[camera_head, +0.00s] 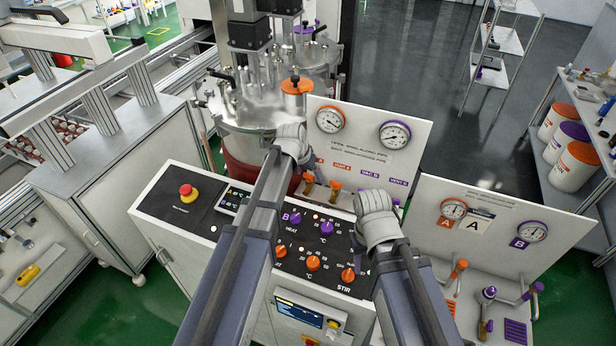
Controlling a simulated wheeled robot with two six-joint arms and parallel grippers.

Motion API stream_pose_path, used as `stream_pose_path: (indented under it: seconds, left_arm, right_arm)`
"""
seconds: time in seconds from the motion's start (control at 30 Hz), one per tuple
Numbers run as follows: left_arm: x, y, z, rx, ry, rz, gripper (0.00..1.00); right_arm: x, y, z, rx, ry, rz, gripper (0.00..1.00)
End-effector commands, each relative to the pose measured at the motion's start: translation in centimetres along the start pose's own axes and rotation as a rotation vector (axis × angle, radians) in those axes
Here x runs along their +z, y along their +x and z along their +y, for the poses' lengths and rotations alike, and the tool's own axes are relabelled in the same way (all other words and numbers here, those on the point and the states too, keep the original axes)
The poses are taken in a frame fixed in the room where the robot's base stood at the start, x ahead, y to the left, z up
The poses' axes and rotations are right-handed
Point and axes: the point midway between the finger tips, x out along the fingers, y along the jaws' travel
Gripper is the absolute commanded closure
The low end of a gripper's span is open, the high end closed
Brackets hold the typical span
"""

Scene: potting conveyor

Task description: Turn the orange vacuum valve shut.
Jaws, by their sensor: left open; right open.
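Two orange valve handles show low on the white gauge panel (425,150), the left orange handle (309,178) and the right orange handle (335,187). An orange "VENT A" label is above the right one. The label above the left one is partly covered, so I cannot read it fully. My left gripper (291,138) is open, up and left of the left orange handle and apart from it in the picture. My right gripper (376,207) is open, right of the right orange handle, and covers most of the purple valves. Both grippers' fingertips are hard to make out.
A steel vessel (250,110) stands behind my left gripper. A second gauge panel (485,225) with more valve handles is at the right.

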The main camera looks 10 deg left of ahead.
Motion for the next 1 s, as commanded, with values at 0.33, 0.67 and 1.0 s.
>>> stream_pose_path:
  seconds: [0.33, 0.67, 1.0]
  left_arm:
    - [-0.01, -0.08, 0.00, 0.000, 0.000, 0.000, 0.44]
    - [0.00, -0.08, 0.00, 0.000, 0.000, 0.000, 0.81]
    - [0.02, -0.08, 0.09, -0.009, -0.024, -0.001, 1.00]
  right_arm:
    - [0.01, -0.08, 0.00, 0.000, 0.000, 0.000, 0.50]
    - [0.01, -0.07, 0.00, 0.000, 0.000, 0.000, 0.50]
    - [0.01, -0.07, 0.00, 0.000, 0.000, 0.000, 0.50]
